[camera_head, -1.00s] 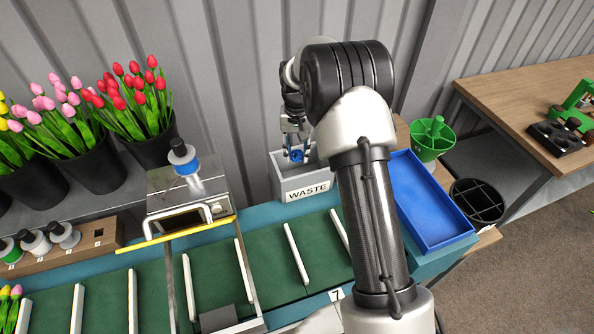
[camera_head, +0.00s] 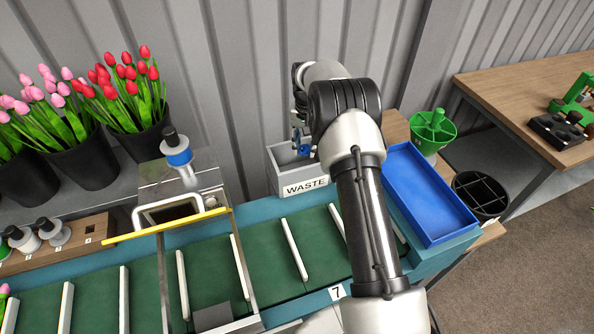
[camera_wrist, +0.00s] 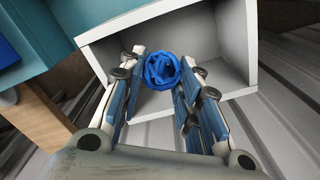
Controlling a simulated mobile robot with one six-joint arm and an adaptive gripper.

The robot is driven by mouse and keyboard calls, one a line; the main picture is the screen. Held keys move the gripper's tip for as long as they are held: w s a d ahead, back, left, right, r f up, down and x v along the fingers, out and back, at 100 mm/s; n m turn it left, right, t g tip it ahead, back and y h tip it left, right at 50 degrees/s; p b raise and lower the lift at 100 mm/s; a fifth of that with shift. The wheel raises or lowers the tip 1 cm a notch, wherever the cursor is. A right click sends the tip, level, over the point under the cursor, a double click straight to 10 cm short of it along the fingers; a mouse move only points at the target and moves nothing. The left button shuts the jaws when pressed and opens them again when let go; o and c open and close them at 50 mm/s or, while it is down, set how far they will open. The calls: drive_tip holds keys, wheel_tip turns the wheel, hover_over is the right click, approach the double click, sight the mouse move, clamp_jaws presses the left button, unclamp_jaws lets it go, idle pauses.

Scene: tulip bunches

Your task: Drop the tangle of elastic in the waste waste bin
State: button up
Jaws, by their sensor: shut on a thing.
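The waste bin (camera_head: 303,187) is a light grey open box labelled WASTE, standing against the corrugated wall behind the conveyor. The tangle of elastic (camera_wrist: 162,71) is a blue knotted ball. In the wrist view it sits between the fingertips of my gripper (camera_wrist: 160,78), with the open bin (camera_wrist: 234,45) behind it. My gripper (camera_head: 301,146) is shut on the tangle and appears over the bin's opening in the head view, partly hidden by my arm. The tangle's exact height relative to the rim is hard to tell.
A blue tray (camera_head: 466,219) lies right of my arm, with a green divided pot (camera_head: 433,132) and a black divided bin (camera_head: 480,196) nearby. A green conveyor (camera_head: 272,262) with white slats runs in front. A machine with a yellow bar (camera_head: 168,226) stands left.

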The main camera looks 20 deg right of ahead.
drive_tip(key=shift+f, duration=0.35)
drive_tip(key=o, duration=1)
drive_tip(key=shift+c, duration=0.2)
wheel_tip(320, 180, up, 12)
